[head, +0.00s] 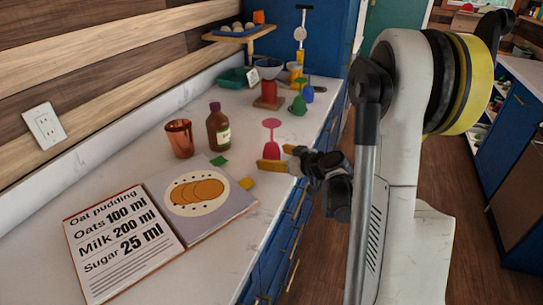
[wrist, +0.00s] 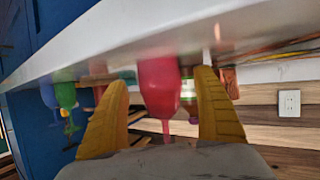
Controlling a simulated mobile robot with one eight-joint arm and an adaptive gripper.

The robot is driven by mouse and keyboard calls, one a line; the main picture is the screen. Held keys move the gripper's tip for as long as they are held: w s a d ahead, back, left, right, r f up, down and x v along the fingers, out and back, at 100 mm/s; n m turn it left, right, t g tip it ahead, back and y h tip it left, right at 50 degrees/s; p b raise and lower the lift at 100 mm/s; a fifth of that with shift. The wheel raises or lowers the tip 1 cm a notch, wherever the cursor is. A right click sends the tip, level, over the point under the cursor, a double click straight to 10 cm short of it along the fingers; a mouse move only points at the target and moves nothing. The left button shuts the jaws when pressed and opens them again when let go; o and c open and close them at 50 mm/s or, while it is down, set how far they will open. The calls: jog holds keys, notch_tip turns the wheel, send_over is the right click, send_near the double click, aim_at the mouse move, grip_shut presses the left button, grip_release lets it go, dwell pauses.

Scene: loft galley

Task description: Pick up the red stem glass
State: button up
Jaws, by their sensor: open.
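The red stem glass (head: 270,150) stands upside down near the counter's front edge, its bowl down and its foot up. In the wrist view, which is turned over, its bowl (wrist: 160,85) shows between the two yellow fingers, with the stem pointing down the picture. My gripper (head: 279,158) is open, low over the counter at the glass. In the wrist view a gap shows between the bowl and each finger of the gripper (wrist: 163,80). I cannot tell how deep the glass sits between the fingers.
Behind the glass stand a green glass (head: 299,104) and a blue one (head: 309,94). A brown bottle (head: 218,128) and an amber tumbler (head: 179,138) stand to the left. An open recipe book (head: 125,240) lies in front, with a yellow piece (head: 246,184) near it.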

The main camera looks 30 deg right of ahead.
jog(key=shift+x, duration=0.8)
jog(key=shift+s, duration=0.1)
jog(key=shift+c, duration=0.9)
jog(key=c, duration=1.2)
jog(key=shift+o, duration=0.2)
jog(key=shift+r, duration=0.1)
